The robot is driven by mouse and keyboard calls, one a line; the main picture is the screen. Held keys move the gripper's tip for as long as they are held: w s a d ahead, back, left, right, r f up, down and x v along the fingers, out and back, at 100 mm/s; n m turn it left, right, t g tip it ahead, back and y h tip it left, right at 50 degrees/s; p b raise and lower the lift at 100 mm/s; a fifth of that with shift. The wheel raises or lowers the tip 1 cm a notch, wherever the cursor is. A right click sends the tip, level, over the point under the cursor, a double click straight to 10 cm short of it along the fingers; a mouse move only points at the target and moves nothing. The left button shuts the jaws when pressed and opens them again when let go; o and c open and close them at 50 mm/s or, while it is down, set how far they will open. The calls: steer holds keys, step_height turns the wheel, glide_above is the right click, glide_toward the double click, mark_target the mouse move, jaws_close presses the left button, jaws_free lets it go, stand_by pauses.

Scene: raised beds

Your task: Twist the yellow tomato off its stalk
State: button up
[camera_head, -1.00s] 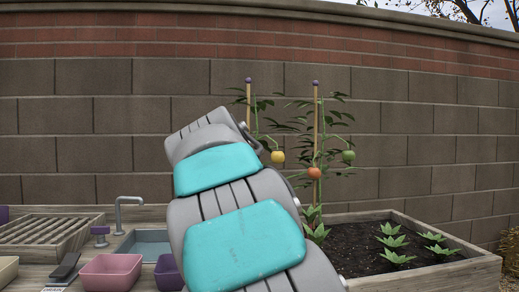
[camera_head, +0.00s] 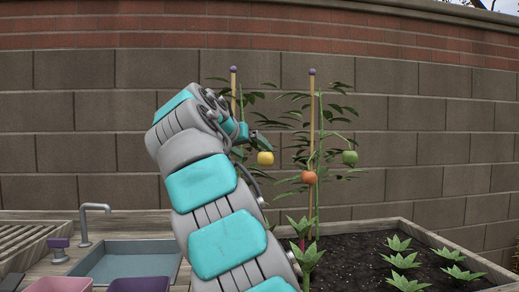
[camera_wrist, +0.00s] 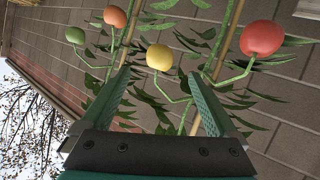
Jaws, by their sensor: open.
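The yellow tomato (camera_head: 265,158) hangs from a green stalk on the left staked plant, just below and right of my gripper (camera_head: 247,138) in the head view. In the wrist view the yellow tomato (camera_wrist: 159,57) appears between the lines of the two fingers, past their tips. My gripper (camera_wrist: 158,80) is open with nothing between its fingers. A green stalk (camera_wrist: 168,92) curves from the tomato toward the stem, across the gap between the fingers. In the head view my arm hides part of the left plant.
An orange tomato (camera_head: 309,178) and a green tomato (camera_head: 350,157) hang on the right plant. A red tomato (camera_wrist: 262,38) shows in the wrist view. Wooden stakes (camera_head: 312,110) stand near the brick wall (camera_head: 420,130). Seedlings (camera_head: 400,260) grow in the bed; a sink (camera_head: 125,262) lies left.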

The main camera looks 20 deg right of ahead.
mark_target(262, 156)
steer(key=shift+x, duration=3.8)
steer(key=shift+c, duration=0.3)
jaws_close()
